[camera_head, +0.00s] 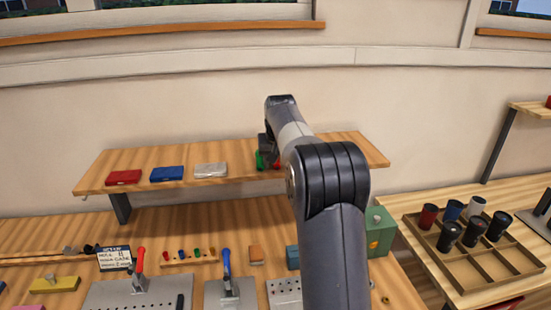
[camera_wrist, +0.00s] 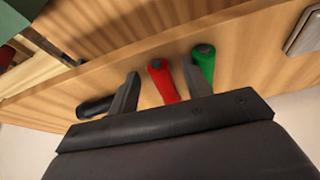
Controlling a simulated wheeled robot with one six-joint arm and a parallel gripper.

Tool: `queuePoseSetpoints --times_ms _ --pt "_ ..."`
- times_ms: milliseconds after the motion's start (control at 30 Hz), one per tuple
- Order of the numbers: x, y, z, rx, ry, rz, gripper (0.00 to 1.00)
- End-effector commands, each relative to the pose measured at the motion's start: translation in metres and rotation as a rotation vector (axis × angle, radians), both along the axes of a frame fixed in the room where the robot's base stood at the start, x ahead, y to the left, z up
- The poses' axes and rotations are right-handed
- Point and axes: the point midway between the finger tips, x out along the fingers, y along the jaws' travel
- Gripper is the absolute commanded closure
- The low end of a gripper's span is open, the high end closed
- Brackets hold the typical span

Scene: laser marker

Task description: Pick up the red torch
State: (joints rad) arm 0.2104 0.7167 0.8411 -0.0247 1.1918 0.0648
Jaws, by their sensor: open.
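The red torch (camera_wrist: 163,82) lies on the wooden shelf (camera_wrist: 245,40) and shows between the two fingers of my gripper (camera_wrist: 160,70) in the wrist view. The fingers are open, one on each side of it, and I cannot tell how far they are above the shelf. The green torch (camera_wrist: 204,60) lies just right of the right finger, partly behind it. A black item (camera_wrist: 95,107), perhaps another torch, lies left of the left finger. In the head view my arm hides most of the torches; a bit of red (camera_head: 276,166) and green (camera_head: 260,160) shows beside my gripper (camera_head: 265,148).
Red (camera_head: 123,177), blue (camera_head: 167,174) and silver (camera_head: 210,170) boxes lie on the shelf to the left. The bench below holds clamps, plates and small parts. A wooden tray (camera_head: 490,284) with several dark cups stands on the right table. The wall is close behind the shelf.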

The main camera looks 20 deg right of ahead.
Motion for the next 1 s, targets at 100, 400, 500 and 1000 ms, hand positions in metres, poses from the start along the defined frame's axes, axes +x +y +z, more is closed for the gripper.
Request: queuePoseSetpoints --times_ms 100,400,500,1000 --pt "-0.0001 -0.0001 0.0001 0.0 0.0 0.0 0.53" --pt "-0.0002 0.0001 0.0005 0.0 0.0 0.0 0.76" --pt "-0.0002 0.0001 0.0006 0.0 0.0 0.0 0.84" --pt "0.0 0.0 0.0027 0.0 -0.001 0.0 1.0"
